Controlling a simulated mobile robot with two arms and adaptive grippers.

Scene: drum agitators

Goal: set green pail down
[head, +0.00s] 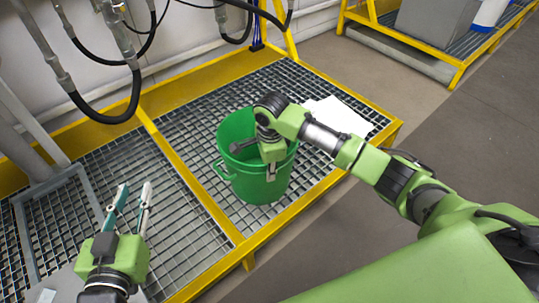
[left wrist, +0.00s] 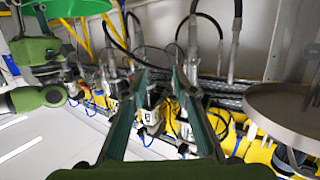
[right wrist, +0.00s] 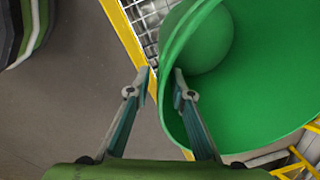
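The green pail (head: 252,180) appears to stand upright on the metal grating in the head view. In the right wrist view it fills the right side, its open mouth (right wrist: 265,90) facing the camera. My right gripper (head: 258,148) reaches over the pail, partly hidden in the head view. In the right wrist view its fingers (right wrist: 160,82) are apart at the pail's rim, one outside and one over the wall, with a gap visible beside the rim. My left gripper (head: 132,195) is open and empty, left of the pail; its spread fingers also show in the left wrist view (left wrist: 160,80).
A yellow-framed grating platform (head: 192,184) lies below, with a raised yellow back edge. A white sheet (head: 338,116) lies right of the pail. Hoses (head: 108,119) hang at the upper left. A second yellow platform (head: 455,62) stands at the upper right, across open grey floor.

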